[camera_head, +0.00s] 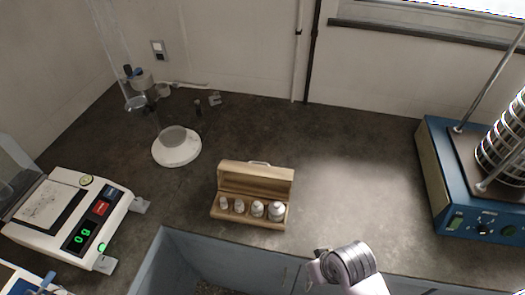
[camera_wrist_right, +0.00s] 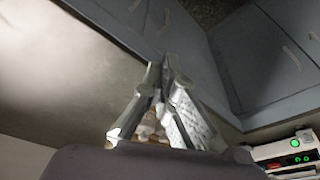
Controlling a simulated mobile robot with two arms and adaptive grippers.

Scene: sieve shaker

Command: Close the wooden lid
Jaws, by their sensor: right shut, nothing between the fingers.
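A small wooden box (camera_head: 248,222) stands on the dark bench in the head view. Its wooden lid (camera_head: 255,179) is raised at the back, with a pale handle on its top edge. Several silvery weights (camera_head: 257,209) stand in a row inside. My right arm shows at the bottom of the head view, in front and to the right of the box, with its fingers not visible there. In the right wrist view my right gripper (camera_wrist_right: 166,72) has its fingertips together and empty. Part of the box shows small behind the fingers, mostly hidden. My left gripper is in neither view.
A balance (camera_head: 70,218) with a green display is at the left. A white round base (camera_head: 177,149) with a grey dish stands behind the box to the left. A blue sieve shaker (camera_head: 470,190) is at the right. The bench between box and shaker is clear.

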